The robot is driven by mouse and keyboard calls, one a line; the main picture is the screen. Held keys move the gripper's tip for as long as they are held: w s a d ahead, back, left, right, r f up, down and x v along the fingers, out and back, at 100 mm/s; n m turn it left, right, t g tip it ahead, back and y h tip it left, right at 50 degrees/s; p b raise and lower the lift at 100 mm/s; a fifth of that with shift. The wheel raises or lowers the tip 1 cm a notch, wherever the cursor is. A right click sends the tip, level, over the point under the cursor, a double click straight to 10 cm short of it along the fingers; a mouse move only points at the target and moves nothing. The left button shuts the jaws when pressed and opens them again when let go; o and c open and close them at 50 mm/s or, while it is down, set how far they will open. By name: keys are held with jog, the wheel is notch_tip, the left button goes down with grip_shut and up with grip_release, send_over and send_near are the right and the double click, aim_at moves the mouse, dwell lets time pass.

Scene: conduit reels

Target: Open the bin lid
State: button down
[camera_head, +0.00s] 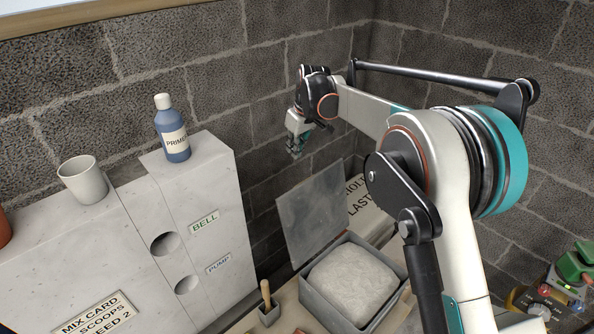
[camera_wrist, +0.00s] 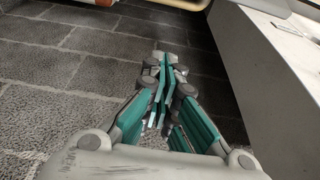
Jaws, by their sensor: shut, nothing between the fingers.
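The bin (camera_head: 309,297) is a grey box on the bench at the lower middle of the head view, with a pale lumpy filling (camera_head: 352,283) inside. Its flat grey lid (camera_head: 312,215) stands raised, close to upright, along the back left edge of the bin, so the filling shows. My gripper (camera_head: 295,153) is in the air above the lid, near the block wall, apart from the lid. It is shut and empty. In the wrist view the closed teal fingers (camera_wrist: 163,88) show against the block wall; the bin and lid do not show there.
A blue primer bottle (camera_head: 173,135) stands on a grey cabinet (camera_head: 205,160) with two round holes. A white cup (camera_head: 83,180) is at the left. A small holder with a wooden handle (camera_head: 266,296) stands left of the bin. A lettered box (camera_head: 368,212) lies behind the lid.

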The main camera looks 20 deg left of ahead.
aim_at(313, 187)
jog(key=b+x, duration=0.1)
jog(key=x, duration=0.9)
jog(key=shift+s+d+r, duration=0.1)
jog(key=shift+s+d, duration=0.25)
jog(key=shift+d, duration=0.55)
jog(key=shift+s+d+r, duration=0.1)
jog(key=shift+s+d, duration=0.25)
jog(key=shift+d, duration=0.55)
jog(key=shift+f, duration=0.1)
jog(key=s+d+r+y+b, duration=0.1)
jog(key=d, duration=0.2)
jog(key=s+d+r+t+y+b, duration=0.1)
jog(key=d, duration=0.2)
jog(key=s+d+r+y+b, duration=0.1)
jog(key=s+d, duration=0.1)
jog(key=d, duration=0.1)
jog(key=shift+d+t+y, duration=0.25)
jog(key=shift+t+y, duration=0.05)
jog(key=shift+y, duration=0.1)
